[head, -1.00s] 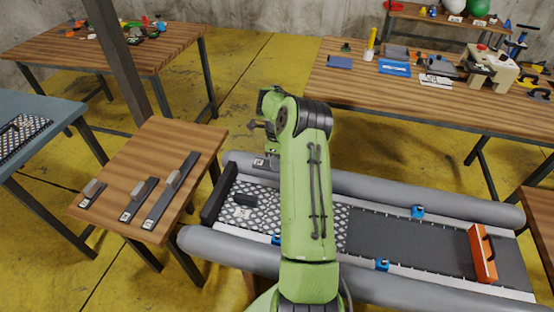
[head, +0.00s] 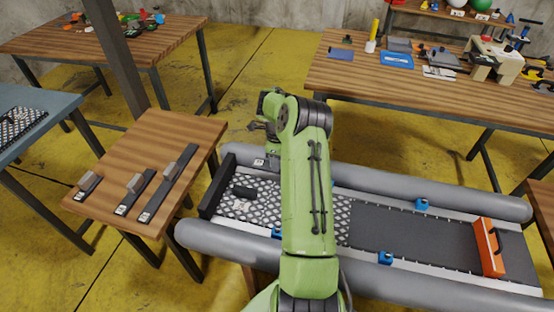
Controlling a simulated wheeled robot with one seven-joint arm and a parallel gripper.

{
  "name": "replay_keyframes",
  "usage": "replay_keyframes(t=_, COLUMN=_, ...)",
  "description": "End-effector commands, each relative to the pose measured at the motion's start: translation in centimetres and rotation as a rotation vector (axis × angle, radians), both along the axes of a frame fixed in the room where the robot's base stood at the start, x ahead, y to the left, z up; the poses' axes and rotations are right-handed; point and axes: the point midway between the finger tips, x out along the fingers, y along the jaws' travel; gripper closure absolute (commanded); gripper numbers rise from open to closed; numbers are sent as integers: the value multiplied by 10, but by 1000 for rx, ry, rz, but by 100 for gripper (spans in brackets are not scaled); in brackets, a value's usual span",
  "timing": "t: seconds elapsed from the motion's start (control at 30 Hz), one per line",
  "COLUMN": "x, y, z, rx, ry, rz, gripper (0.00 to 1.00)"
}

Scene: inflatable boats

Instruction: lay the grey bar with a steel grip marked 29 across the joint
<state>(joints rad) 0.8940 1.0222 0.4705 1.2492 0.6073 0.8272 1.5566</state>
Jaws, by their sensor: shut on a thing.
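My gripper (head: 270,148) is mostly hidden behind my green arm, above the far tube of the boat. It is shut on a grey bar (head: 260,162). The boat's floor has a light diamond-plate panel (head: 266,212) at left and a dark panel (head: 410,240) at right. They meet in a joint (head: 350,228) just right of my arm. The joint's far part is hard to make out.
A small wooden table (head: 150,135) at left holds three dark bars with grips and labels. An orange board (head: 489,247) stands across the boat at right. Blue clips (head: 422,204) sit along both tubes (head: 450,196).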

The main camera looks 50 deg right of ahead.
Motion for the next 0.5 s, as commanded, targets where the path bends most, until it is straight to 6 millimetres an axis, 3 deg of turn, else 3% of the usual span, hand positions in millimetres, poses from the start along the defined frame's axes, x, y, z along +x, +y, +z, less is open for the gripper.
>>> replay_keyframes(t=0.5, x=0, y=0, z=-8, rx=0, ry=0, rz=0, gripper=100)
